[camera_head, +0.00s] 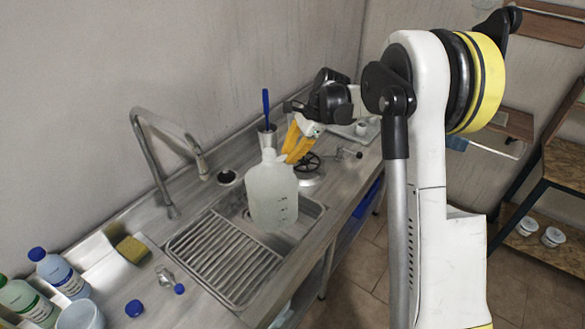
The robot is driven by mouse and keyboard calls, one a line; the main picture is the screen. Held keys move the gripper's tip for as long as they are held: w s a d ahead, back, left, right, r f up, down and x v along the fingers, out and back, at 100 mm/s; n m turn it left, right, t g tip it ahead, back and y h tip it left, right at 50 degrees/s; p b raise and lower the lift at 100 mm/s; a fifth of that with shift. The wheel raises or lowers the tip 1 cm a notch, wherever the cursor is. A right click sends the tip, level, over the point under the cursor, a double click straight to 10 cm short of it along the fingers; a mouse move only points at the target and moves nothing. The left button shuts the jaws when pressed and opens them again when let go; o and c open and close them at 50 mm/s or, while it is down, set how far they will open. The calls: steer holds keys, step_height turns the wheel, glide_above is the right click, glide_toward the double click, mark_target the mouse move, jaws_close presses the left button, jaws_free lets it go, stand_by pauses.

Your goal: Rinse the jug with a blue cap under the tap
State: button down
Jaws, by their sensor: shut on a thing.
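A translucent white jug (272,192) is upright over the sink basin (311,211), and its neck shows no cap. My gripper (291,150), with yellow fingers, is shut on the jug near its neck and handle, coming from the upper right. Its exact hold is partly hidden. I cannot tell whether the jug's base touches the basin floor. The metal tap (167,150) stands to the left, and its spout end (203,172) is apart from the jug. No water is visible. A loose blue cap (134,308) lies on the counter at the front left.
A ribbed drainer (225,258) lies in front of the basin. A metal cup with a blue-handled brush (266,104) and a black handwheel (308,163) are near my gripper.

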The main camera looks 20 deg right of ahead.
steer(key=shift+w+d+f+t, duration=0.1)
steer(key=shift+w+f+t, duration=0.1)
steer(key=shift+t, duration=0.2)
steer(key=t+h+b, duration=0.1)
steer(key=t, duration=0.1)
steer(key=n+t, duration=0.1)
steer(key=t, duration=0.1)
steer(key=shift+s+t+h+b, duration=0.1)
steer(key=shift+t+h+b, duration=0.25)
steer(key=shift+t+h, duration=0.05)
steer(key=shift+f+n+t+h+b, duration=0.15)
steer(key=shift+n+t+h+b, duration=0.2)
steer(key=shift+t+b, duration=0.55)
steer(key=n+t+b, duration=0.1)
steer(key=t+b, duration=0.2)
steer(key=shift+t+h+b, duration=0.25)
steer(key=shift+t+b, duration=0.1)
steer(key=shift+t, duration=0.05)
steer(key=shift+n+t+b, duration=0.25)
steer(key=shift+t+b, duration=0.25)
steer(key=shift+b, duration=0.25)
steer(key=n+t+b, duration=0.1)
steer(key=t+b, duration=0.2)
steer(key=b, duration=0.2)
steer(key=shift+b, duration=0.3)
